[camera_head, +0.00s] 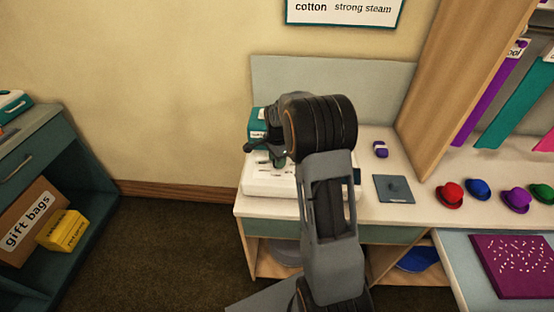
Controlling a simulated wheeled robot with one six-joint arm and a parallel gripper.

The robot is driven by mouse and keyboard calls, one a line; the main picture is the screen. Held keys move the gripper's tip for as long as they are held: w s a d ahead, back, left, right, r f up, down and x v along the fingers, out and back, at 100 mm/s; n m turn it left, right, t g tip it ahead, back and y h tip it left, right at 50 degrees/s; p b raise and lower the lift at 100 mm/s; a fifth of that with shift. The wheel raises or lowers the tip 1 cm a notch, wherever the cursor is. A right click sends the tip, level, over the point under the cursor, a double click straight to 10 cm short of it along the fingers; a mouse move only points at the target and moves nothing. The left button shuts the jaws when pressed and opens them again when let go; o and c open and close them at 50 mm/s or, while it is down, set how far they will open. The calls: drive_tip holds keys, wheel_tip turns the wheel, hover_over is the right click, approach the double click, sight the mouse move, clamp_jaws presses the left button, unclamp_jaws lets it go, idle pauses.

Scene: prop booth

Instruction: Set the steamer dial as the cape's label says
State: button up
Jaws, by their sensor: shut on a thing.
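The steamer (262,181) has a white base and a teal upper part and stands on the counter's left end. My arm hides much of it. My gripper (264,158) is over the base and appears shut on the steamer's dial; the dial's setting cannot be read. A purple cape (488,108), a teal cape (512,108) and a pink cape (497,133) hang at the right. The purple cape's label (518,48) is partly cut off and shows "ool". A wall sign (345,12) reads "cotton strong steam"; its top is out of view.
Red (450,196), blue (478,188) and purple hats (516,200) stand on the counter (400,222). A grey plate (394,188) and a small purple item (380,149) lie right of my arm. A wooden panel (455,70) stands beside the capes. A shelf unit is at left.

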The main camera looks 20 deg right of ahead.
drive_tip(key=shift+w+r, duration=0.1)
drive_tip(key=o, duration=0.7)
drive_tip(key=shift+a, duration=0.15)
drive_tip(key=shift+o, duration=1.1)
wheel_tip(320, 180, up, 14)
